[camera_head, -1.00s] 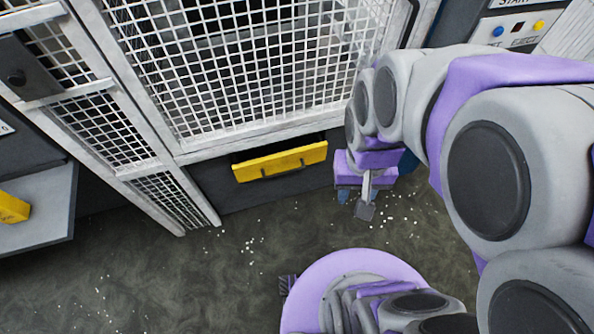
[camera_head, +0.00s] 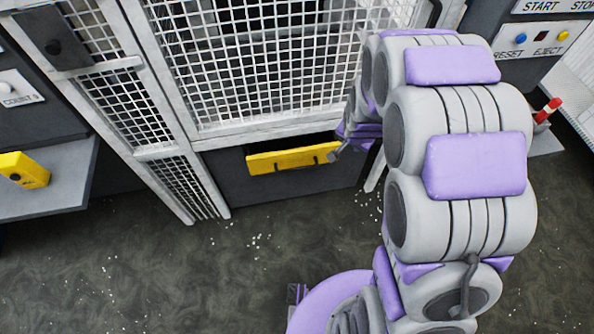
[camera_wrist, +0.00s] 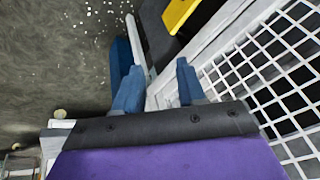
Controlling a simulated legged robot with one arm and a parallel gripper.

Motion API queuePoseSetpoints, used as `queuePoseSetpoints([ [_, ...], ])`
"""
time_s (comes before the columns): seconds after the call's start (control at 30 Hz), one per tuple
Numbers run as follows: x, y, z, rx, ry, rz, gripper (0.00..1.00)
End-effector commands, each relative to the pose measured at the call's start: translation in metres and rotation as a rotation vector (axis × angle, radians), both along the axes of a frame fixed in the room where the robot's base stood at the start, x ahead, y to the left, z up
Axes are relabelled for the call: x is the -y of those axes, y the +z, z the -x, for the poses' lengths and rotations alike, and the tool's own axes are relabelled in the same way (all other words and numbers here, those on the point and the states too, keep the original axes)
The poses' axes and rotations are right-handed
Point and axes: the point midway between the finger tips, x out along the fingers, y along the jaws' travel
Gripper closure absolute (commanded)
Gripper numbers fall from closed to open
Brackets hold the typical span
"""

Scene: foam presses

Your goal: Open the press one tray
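The press tray has a yellow front (camera_head: 293,160) with a dark handle. It sits low under the mesh door of the press, and I cannot tell how far out it is. In the wrist view, part of its yellow front (camera_wrist: 180,14) shows at the top edge. My gripper (camera_head: 338,151) is at the right end of the yellow front, partly hidden by my arm in the head view. The wrist view shows its two blue fingers (camera_wrist: 158,88) spread apart with nothing between them. I cannot tell whether a finger touches the tray.
A white mesh door (camera_head: 270,70) stands above the tray. A grey shelf (camera_head: 50,205) at left holds a yellow box (camera_head: 24,170). A control panel (camera_head: 540,40) with buttons is at upper right. The speckled floor before the press is clear to the left.

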Motion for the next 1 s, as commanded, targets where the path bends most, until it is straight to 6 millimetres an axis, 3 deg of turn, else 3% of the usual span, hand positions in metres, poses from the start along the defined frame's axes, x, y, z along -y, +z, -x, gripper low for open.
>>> queuePoseSetpoints([
  [0.03, -0.003, -0.018, -0.009, 0.016, -0.017, -0.009, 0.6],
  [0.2, -0.015, -0.063, -0.046, 0.116, -0.082, -0.057, 0.6],
  [0.5, -0.039, -0.146, -0.09, 0.284, -0.18, -0.173, 0.6],
  [0.73, -0.06, -0.209, -0.102, 0.399, -0.244, -0.288, 0.6],
  [1.0, -0.083, -0.278, -0.095, 0.518, -0.308, -0.451, 0.6],
])
